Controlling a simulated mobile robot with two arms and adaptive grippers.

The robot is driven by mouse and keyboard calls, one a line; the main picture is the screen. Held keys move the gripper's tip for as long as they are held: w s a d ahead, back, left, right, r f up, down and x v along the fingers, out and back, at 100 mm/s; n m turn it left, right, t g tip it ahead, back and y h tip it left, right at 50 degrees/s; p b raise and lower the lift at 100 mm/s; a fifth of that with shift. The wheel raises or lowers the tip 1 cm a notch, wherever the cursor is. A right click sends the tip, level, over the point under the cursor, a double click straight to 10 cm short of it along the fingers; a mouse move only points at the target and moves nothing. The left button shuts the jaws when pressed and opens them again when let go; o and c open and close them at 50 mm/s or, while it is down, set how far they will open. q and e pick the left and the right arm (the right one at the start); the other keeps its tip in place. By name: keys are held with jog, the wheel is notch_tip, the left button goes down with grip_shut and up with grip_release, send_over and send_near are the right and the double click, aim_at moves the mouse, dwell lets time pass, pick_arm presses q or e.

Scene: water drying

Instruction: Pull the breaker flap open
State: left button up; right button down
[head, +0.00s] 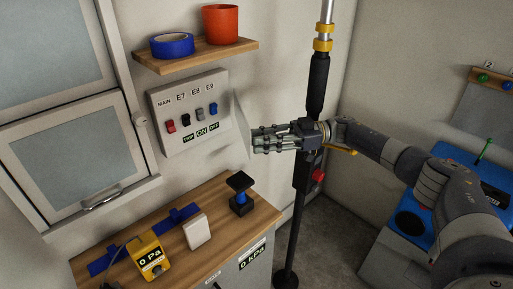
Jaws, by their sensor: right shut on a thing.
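The breaker panel (190,112) is a pale box on the wall, with a row of red, grey and blue switches labelled MAIN, E7, E8 and E9. Its pale flap (240,122) stands out from the panel's right side, seen nearly edge-on, and the switches are uncovered. My right gripper (255,140) reaches in from the right and is shut at the flap's outer edge. The exact contact is too small to make out. My left gripper is not in view.
A wooden shelf (197,56) above the panel holds blue tape (172,45) and an orange pot (221,24). A wooden worktop (215,255) below carries a yellow gauge (147,257). A dark upright pole (294,215) stands close behind my right gripper.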

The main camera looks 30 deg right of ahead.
jog(key=shift+d, duration=0.15)
dwell(0.3)
jog(key=c, duration=1.4)
grip_release()
jog(key=shift+c, duration=0.2)
jog(key=shift+r, duration=0.1)
notch_tip(320, 180, up, 10)
